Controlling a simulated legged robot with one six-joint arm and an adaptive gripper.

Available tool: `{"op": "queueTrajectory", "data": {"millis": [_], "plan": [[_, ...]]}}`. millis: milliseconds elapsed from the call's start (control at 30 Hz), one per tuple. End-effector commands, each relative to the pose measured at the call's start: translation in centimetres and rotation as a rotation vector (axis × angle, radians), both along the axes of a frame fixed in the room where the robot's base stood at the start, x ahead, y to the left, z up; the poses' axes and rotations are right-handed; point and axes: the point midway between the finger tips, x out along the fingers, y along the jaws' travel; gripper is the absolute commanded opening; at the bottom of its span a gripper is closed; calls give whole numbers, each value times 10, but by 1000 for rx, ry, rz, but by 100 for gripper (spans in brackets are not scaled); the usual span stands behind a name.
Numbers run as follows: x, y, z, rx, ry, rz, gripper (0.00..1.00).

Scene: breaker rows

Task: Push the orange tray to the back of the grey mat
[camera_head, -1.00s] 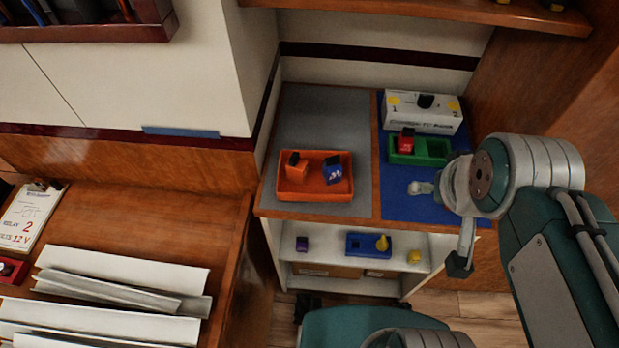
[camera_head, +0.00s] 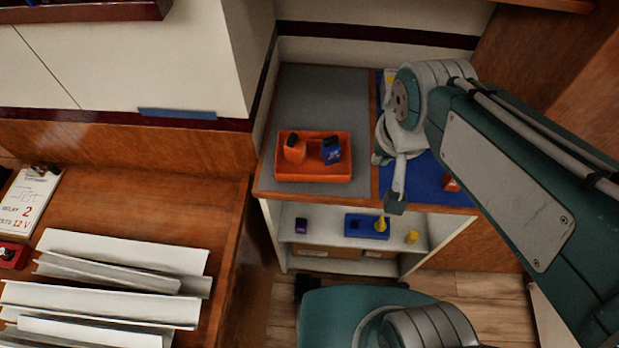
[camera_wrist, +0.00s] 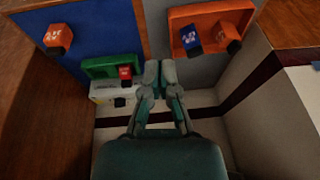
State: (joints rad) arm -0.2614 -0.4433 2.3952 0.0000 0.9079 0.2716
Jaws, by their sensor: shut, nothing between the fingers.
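The orange tray (camera_head: 313,177) sits on the front half of the grey mat (camera_head: 325,90). Bare mat lies behind it up to the wall. The tray holds an orange block (camera_head: 294,151) and a blue block (camera_head: 331,150), both dark-topped. My gripper (camera_head: 379,158) is to the right of the tray, near the border between the grey and blue mats, apart from the tray. In the wrist view my gripper (camera_wrist: 160,72) is shut and empty, with the orange tray (camera_wrist: 181,14) ahead and to the right.
A blue mat (camera_head: 425,177) lies to the right, largely behind my arm. In the wrist view it bears a green tray (camera_wrist: 98,68) with a red block (camera_wrist: 125,72), a white box (camera_wrist: 108,91) and another orange-red block (camera_wrist: 57,38). A shelf below holds a blue tray (camera_head: 360,228).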

Motion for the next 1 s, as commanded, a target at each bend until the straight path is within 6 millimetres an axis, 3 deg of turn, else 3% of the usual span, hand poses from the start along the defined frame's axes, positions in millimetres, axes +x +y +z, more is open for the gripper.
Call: {"op": "queueTrajectory", "data": {"millis": [233,500,633,833,1000], "plan": [[10,54,-31,-11,135,5,0],[7,107,-67,-56,248,-5,0],[5,118,-76,-69,270,-12,0],[4,120,-87,-72,276,-15,0],[4,120,-117,-74,278,-16,0]]}}
